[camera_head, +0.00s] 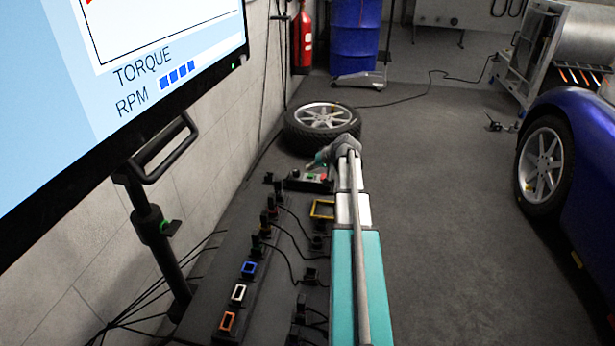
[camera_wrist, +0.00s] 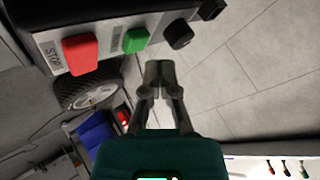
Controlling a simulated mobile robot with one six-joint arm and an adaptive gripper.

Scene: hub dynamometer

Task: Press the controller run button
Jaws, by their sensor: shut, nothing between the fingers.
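The controller (camera_wrist: 60,28) is a grey box along the top of the wrist view. Its face carries a red button (camera_wrist: 80,54) labelled STOP, a green button (camera_wrist: 136,40) with a small label I cannot read clearly, and a black knob (camera_wrist: 179,35). My gripper (camera_wrist: 158,70) is shut and empty. In that picture its tips are just below the gap between the green button and the knob; contact does not show. In the head view the controller (camera_head: 305,185) sits at the far end of the dark bench, with my gripper (camera_head: 318,162) over it, partly hidden by my wrist.
A dark bench (camera_head: 209,270) with cables, plugs and coloured sockets runs along the wall. A large screen (camera_head: 130,80) on a stand is at left. A loose wheel (camera_head: 322,121) lies beyond the controller. A blue car (camera_head: 580,165) is at right; floor between is clear.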

